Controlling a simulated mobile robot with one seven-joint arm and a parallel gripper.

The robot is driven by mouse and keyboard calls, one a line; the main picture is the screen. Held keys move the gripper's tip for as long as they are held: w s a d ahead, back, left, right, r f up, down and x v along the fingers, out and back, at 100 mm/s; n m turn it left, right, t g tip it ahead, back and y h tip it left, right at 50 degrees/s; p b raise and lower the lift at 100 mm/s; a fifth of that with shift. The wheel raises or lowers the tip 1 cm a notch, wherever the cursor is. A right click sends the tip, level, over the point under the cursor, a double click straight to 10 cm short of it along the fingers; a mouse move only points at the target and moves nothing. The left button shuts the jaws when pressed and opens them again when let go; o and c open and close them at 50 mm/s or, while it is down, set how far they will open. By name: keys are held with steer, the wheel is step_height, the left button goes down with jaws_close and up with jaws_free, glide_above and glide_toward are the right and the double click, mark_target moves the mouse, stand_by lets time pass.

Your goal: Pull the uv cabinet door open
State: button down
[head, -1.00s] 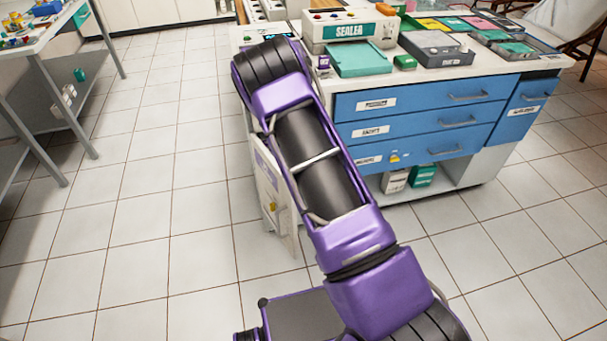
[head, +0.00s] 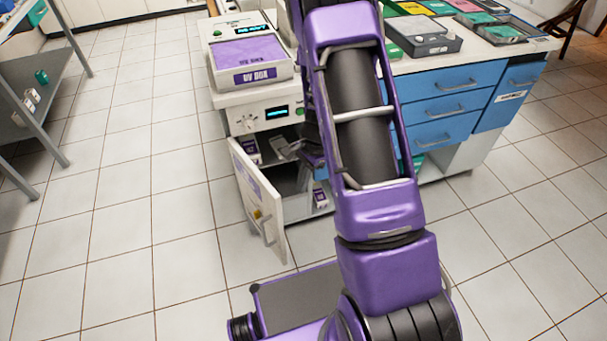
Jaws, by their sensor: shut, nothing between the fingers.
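The white uv cabinet door (head: 250,187) stands swung outward from the left side of the cabinet opening, with its bar handle (head: 269,229) at the lower right edge. The cabinet (head: 243,122) has a knob and a lit display above the opening. Its dark inside shows at the right of the door, with small purple-and-white boxes in it. My gripper (head: 286,149) shows partly in front of the upper opening, apart from the handle. It looks shut and empty; my arm hides part of it and the right side of the opening.
A box with a purple panel labelled UV BOX (head: 249,62) stands on the counter above. Blue drawers (head: 455,105) are right of my arm. A grey metal table (head: 35,105) is at far left. The tiled floor (head: 135,210) left of the door is clear.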

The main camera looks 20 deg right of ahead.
steer(key=s+a+f, duration=0.1)
steer(key=a+f, duration=0.2)
steer(key=a, duration=0.1)
steer(key=shift+s+a+f+b, duration=0.2)
steer(key=shift+a+f+b, duration=0.1)
steer(key=shift+a+f, duration=0.1)
